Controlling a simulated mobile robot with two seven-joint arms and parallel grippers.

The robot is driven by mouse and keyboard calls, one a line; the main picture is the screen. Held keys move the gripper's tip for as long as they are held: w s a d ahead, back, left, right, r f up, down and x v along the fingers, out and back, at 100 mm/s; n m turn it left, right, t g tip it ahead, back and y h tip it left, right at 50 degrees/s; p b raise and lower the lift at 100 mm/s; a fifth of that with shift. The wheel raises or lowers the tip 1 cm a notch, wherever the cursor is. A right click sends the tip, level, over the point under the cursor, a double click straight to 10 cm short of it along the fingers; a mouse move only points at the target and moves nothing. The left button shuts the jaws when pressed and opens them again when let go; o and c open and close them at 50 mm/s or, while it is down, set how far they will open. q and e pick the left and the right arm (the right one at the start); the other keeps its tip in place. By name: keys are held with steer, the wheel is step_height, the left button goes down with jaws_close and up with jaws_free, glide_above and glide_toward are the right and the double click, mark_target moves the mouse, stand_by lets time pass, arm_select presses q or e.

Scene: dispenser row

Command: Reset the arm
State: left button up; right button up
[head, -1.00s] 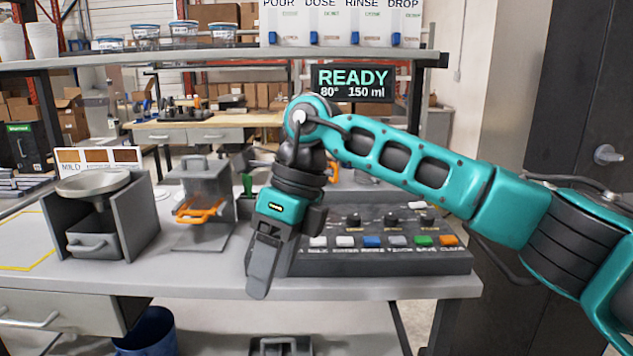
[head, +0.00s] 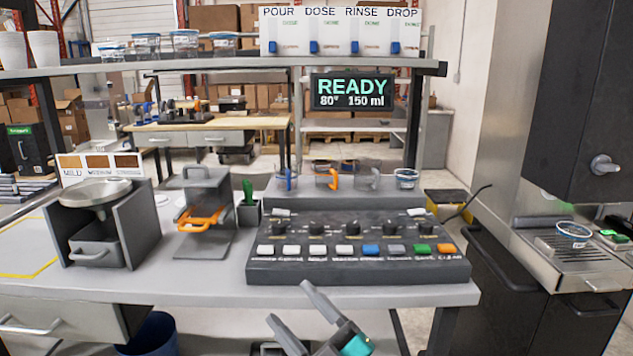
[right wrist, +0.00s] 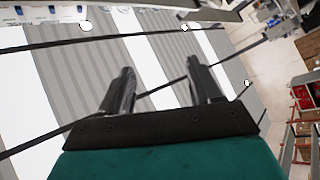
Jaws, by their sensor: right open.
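My right gripper (head: 300,322) is low at the bottom middle of the head view, in front of the bench's front edge. Its two dark fingers are spread apart with nothing between them. In the right wrist view the same open fingers (right wrist: 158,88) point away over a striped grey and white surface, empty. Most of my right arm is out of the head view. My left gripper does not show.
The button panel (head: 358,248) sits on the grey bench (head: 200,290), with a READY display (head: 352,92) above. A cup (head: 572,234) stands on the drip tray at right.

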steer(key=s+d+f+m+t+h, duration=0.2)
steer(key=d+f+m+h, duration=0.6)
steer(key=f, duration=0.2)
steer(key=s+d+f+m+g+h, duration=0.7)
steer(key=s+d+f, duration=0.5)
steer(key=s+f, duration=0.2)
step_height(320, 180, down, 2)
steer(key=shift+d+f+m+p, duration=0.15)
steer(key=shift+f+m+p, duration=0.05)
steer(key=shift+m+p, duration=0.25)
steer(key=shift+s, duration=0.1)
